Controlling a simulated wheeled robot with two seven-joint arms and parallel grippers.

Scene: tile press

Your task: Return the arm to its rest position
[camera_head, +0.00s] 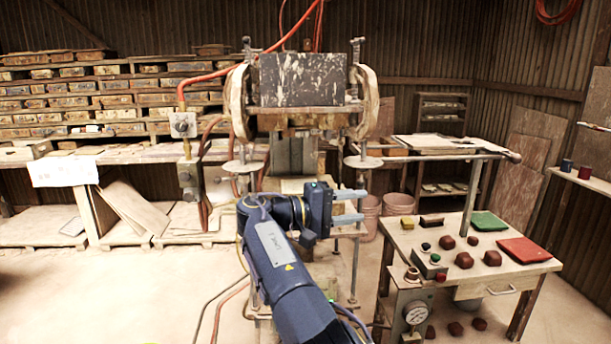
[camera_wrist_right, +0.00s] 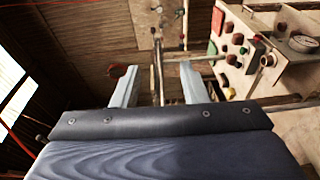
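My right arm, dark blue, reaches forward from the bottom middle of the head view. Its gripper (camera_head: 364,205) is open and empty, with two pale parallel fingers pointing right, in front of the press (camera_head: 300,80) and left of the work table (camera_head: 400,240). In the right wrist view the gripper's two fingers (camera_wrist_right: 159,80) stand well apart with nothing held between them. My left arm and gripper are not in view.
The table holds a green pad (camera_head: 488,221), a red pad (camera_head: 524,250), several brown clay lumps (camera_head: 464,260) and a button box (camera_head: 430,263). A pressure gauge (camera_head: 415,312) is on its front. Shelves of moulds (camera_head: 70,100) line the back left. The left floor is clear.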

